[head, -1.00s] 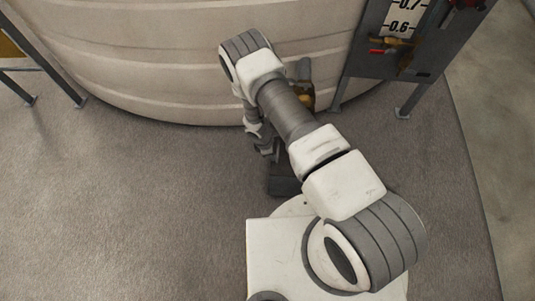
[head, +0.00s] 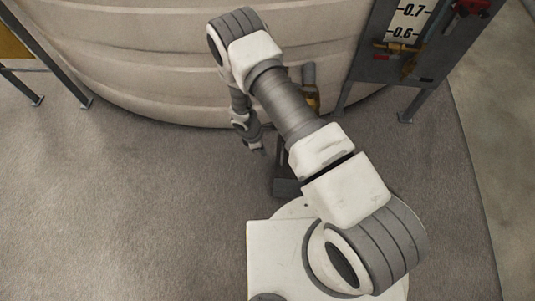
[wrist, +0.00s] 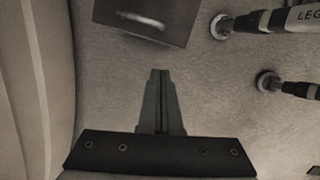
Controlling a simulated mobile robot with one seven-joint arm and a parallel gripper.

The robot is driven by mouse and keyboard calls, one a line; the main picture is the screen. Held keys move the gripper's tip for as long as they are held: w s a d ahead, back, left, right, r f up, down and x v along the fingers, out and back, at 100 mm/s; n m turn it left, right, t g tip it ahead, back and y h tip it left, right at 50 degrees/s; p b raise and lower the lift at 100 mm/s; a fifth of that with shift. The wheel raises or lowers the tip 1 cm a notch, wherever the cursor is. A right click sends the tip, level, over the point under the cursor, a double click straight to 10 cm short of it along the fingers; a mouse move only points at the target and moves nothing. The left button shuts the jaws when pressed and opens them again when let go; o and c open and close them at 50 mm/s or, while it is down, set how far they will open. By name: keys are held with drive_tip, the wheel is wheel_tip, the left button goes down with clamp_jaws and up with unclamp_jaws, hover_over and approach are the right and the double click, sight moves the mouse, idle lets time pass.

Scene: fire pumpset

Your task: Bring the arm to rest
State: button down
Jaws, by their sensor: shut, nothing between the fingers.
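My arm reaches from my base forward over the floor, with its elbow raised in front of the large pale tank (head: 150,60) in the head view. The forearm hangs down beyond the elbow, partly hidden by the upper arm. My gripper (wrist: 160,72) is shut and empty in the wrist view, its two dark fingers together above the grey floor (wrist: 110,90). In the head view the gripper is small and hard to make out near the tank's foot.
A gauge panel (head: 385,65) with a brass valve (head: 408,52) and a red handle (head: 470,7) stands at the right. A metal stand (head: 50,50) is at the left. The wrist view shows a dark plate with a handle (wrist: 145,20) and dark legs (wrist: 285,85). Floor at left is clear.

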drive_tip(key=shift+v, duration=1.55)
drive_tip(key=w+d+r+m+t, duration=0.1)
drive_tip(key=w+d+r+m, duration=0.15)
drive_tip(key=r, duration=0.85)
drive_tip(key=w+d+r+m, duration=0.1)
drive_tip(key=d+r+m, duration=0.15)
drive_tip(key=r, duration=0.95)
drive_tip(key=w+d+r+m+t, duration=0.15)
drive_tip(key=r+m, duration=0.25)
drive_tip(key=r, duration=0.7)
drive_tip(key=s+d+r+m+y, duration=0.1)
drive_tip(key=s+d+r+m, duration=0.2)
drive_tip(key=r, duration=0.4)
drive_tip(key=s+d+r+m+y, duration=0.1)
drive_tip(key=s+d+r+m, duration=0.1)
drive_tip(key=s+r, duration=0.4)
drive_tip(key=s+d+r+m+t, duration=0.1)
drive_tip(key=s+r+m, duration=0.1)
drive_tip(key=s+r, duration=0.3)
drive_tip(key=s+d+r+m+t, duration=0.1)
drive_tip(key=s+r+m+t, duration=0.15)
drive_tip(key=s, duration=0.55)
wheel_tip(320, 180, up, 18)
drive_tip(key=p, duration=1.8)
drive_tip(key=shift+g+y+p, duration=0.3)
drive_tip(key=shift+d+r, duration=0.15)
